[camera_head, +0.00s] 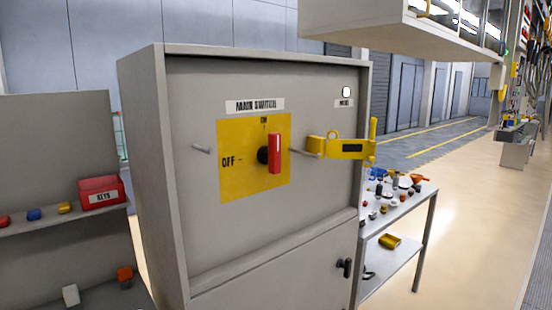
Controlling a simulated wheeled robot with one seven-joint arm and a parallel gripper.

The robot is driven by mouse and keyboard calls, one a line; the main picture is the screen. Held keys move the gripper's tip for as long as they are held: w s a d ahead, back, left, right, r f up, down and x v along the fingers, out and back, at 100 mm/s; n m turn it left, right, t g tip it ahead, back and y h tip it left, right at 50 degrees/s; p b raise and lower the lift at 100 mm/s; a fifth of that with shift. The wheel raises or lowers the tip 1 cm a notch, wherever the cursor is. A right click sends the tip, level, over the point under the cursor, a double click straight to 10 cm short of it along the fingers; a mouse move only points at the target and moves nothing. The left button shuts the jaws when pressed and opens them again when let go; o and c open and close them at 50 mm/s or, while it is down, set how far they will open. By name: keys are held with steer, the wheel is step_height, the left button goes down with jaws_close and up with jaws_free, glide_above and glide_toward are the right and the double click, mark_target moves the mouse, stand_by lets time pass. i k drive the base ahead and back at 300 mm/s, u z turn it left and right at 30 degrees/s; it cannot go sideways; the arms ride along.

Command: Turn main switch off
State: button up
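The main switch is a red handle (275,154) on a black hub (262,155), mounted on a yellow plate (235,182) on the grey cabinet (205,225). The handle stands vertical, in line with the ON mark above it. The OFF mark is on the plate's left side. A label reading MAIN SWITCH (255,106) is above the plate. A yellow clasp-like piece (345,149) sits to the right of the handle, at the cabinet's right edge, near a peg. My gripper is not in view.
A shelf at left holds a red KEYS box (98,192) and small coloured items. A table (428,205) with many small objects stands right of the cabinet. A pale overhead unit (400,35) juts in at upper right. The floor (480,215) at right is clear.

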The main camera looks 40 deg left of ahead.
mark_target(270, 154)
steer(key=u, duration=1.8)
steer(key=k, duration=0.65)
steer(key=u, duration=0.35)
steer(key=i, duration=0.95)
steer(key=u, duration=0.2)
